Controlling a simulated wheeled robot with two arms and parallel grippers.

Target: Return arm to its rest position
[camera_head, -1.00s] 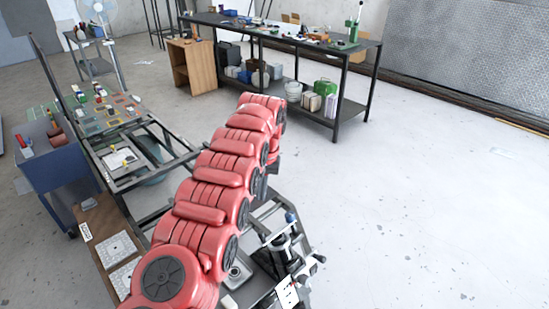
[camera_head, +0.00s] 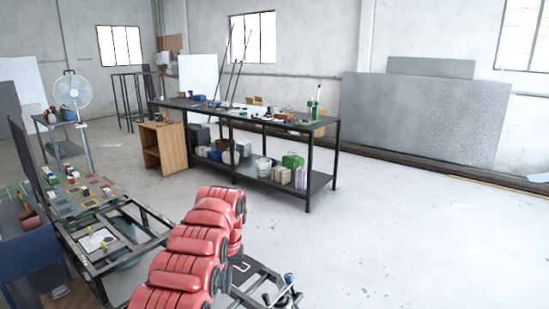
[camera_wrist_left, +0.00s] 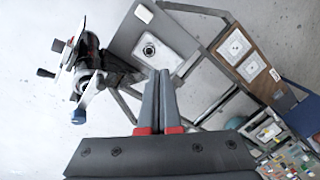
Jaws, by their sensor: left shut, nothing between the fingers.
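My left arm, thick and red, reaches from the bottom of the head view away toward the middle of the room. My left gripper (camera_wrist_left: 160,85) shows in the left wrist view with its two grey fingers together, shut and empty. It is over a metal-framed bench, beside a black and silver clamp-like device (camera_wrist_left: 85,65) with a blue knob. The device partly shows at the bottom of the head view (camera_head: 288,290). In the head view the arm hides the gripper's fingertips. My right gripper is not in view.
A grey plate with a round fitting (camera_wrist_left: 150,50) and a brown board with white squares (camera_wrist_left: 245,55) lie near the gripper. A tool board (camera_head: 85,195) and blue cart (camera_head: 30,255) stand left. A long black workbench (camera_head: 260,118) stands ahead. The floor at right is clear.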

